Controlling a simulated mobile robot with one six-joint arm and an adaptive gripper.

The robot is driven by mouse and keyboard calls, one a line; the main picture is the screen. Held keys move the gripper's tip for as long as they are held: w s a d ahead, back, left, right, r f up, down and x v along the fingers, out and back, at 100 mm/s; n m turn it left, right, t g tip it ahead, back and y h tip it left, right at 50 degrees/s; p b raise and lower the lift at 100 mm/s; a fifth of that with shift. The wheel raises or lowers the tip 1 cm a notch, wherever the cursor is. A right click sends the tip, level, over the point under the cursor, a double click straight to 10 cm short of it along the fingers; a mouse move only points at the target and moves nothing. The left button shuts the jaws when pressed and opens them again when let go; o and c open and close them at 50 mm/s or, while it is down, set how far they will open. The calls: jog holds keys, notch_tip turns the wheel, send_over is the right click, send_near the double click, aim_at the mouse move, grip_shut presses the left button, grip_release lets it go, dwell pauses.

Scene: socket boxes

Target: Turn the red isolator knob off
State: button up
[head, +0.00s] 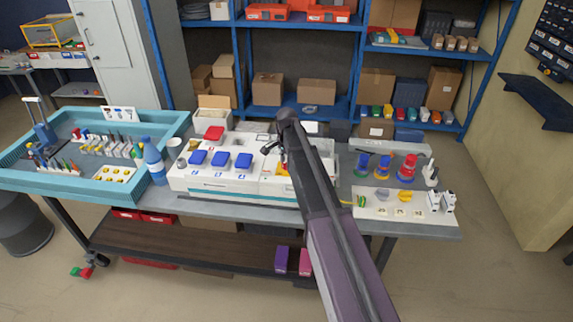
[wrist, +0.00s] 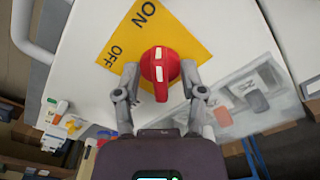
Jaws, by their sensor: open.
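The red isolator knob (wrist: 160,66) sits on a yellow plate (wrist: 190,38) marked ON and OFF, on a white box face. White marks on the knob line up roughly upright in the wrist view, pointing nearer the ON lettering than the OFF. My gripper (wrist: 159,82) is open, with one finger on each side of the knob. I cannot tell whether either finger touches it. In the head view my gripper (head: 275,150) is over the right part of the white socket box (head: 235,188), and my arm hides much of that area.
Blue-lidded sockets (head: 220,158) are left of my gripper on the box. A blue bottle (head: 153,160) stands beside the teal tray (head: 40,185). Red and blue connectors (head: 407,168) and a white panel (head: 375,212) lie to the right. Shelves with cartons (head: 317,92) stand behind the bench.

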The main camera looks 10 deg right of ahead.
jog(key=shift+c, duration=0.2)
grip_shut()
jog(key=shift+n, duration=0.4)
jog(key=n, duration=0.3)
jog(key=shift+s, duration=0.1)
jog(key=n, duration=0.4)
jog(key=shift+d+n, duration=0.15)
jog(key=shift+n, duration=0.25)
jog(key=n, duration=0.4)
jog(key=shift+s+d, duration=0.1)
jog(key=shift+d, duration=0.05)
jog(key=n, duration=0.5)
jog(key=shift+d, duration=0.15)
jog(key=shift+n, duration=0.3)
